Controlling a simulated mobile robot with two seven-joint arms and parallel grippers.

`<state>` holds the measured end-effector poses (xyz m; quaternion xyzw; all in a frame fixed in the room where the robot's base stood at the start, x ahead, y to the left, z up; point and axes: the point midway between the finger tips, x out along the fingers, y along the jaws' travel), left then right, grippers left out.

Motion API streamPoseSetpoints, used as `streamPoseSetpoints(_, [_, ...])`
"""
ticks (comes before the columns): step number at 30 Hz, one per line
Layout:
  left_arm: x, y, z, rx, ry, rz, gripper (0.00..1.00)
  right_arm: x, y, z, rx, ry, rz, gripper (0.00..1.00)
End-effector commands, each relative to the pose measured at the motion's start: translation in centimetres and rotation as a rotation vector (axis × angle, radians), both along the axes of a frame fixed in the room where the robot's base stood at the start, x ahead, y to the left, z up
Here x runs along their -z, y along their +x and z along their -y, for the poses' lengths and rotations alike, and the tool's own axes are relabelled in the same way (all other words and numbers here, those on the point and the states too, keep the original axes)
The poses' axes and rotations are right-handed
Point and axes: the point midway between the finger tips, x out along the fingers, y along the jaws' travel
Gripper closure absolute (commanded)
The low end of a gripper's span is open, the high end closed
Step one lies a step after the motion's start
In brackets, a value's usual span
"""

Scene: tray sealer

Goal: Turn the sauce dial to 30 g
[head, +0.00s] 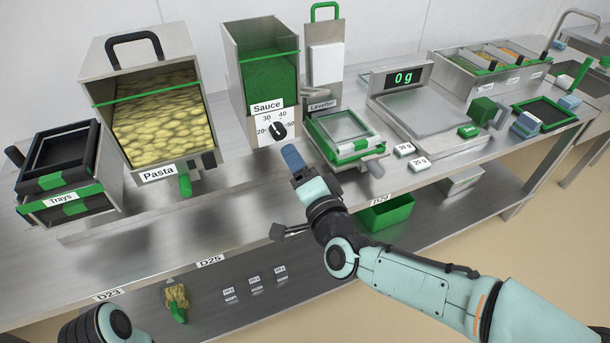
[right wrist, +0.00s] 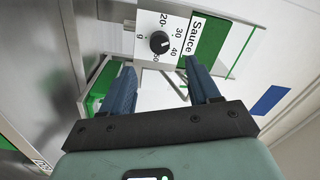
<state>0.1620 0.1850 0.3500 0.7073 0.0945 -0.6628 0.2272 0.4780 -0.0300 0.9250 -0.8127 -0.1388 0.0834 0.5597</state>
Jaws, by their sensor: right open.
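The sauce dispenser (head: 262,65) is a steel box with green contents. The black sauce dial (head: 278,130) sits on its white front label among the marks 20, 30, 40 and 50. In the right wrist view the round dial (right wrist: 159,42) has a pale pointer line that seems to face about the 40; I cannot read it exactly. My right gripper (head: 291,158) is just in front of and below the dial. In the wrist view its blue fingers (right wrist: 162,76) are apart, with the dial beyond the gap and nothing between them. My left gripper is out of view.
The pasta bin (head: 187,160) stands left of the sauce dispenser, and the tray stack (head: 60,190) further left. The scale (head: 425,115) reads 0 g. Bench front is mostly bare.

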Motion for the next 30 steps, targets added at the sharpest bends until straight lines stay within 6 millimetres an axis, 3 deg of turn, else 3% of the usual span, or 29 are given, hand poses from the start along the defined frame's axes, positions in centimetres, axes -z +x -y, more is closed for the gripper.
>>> streamPoseSetpoints(3, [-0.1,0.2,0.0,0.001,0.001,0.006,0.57,0.0,-1.8,0.7,0.002,-0.002,0.001,0.39])
streamPoseSetpoints(9, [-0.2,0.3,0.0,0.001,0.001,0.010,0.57,0.1,-3.1,1.1,0.002,0.000,-0.002,0.39])
streamPoseSetpoints(24, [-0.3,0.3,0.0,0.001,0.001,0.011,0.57,0.2,-3.2,1.1,0.001,-0.001,-0.003,0.39])
streamPoseSetpoints(28, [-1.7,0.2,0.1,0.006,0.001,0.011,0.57,1.7,-2.9,1.5,0.005,-0.048,-0.045,0.39])
streamPoseSetpoints(30, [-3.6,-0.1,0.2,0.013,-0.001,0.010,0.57,3.9,-2.9,2.0,0.002,-0.113,-0.109,0.39])
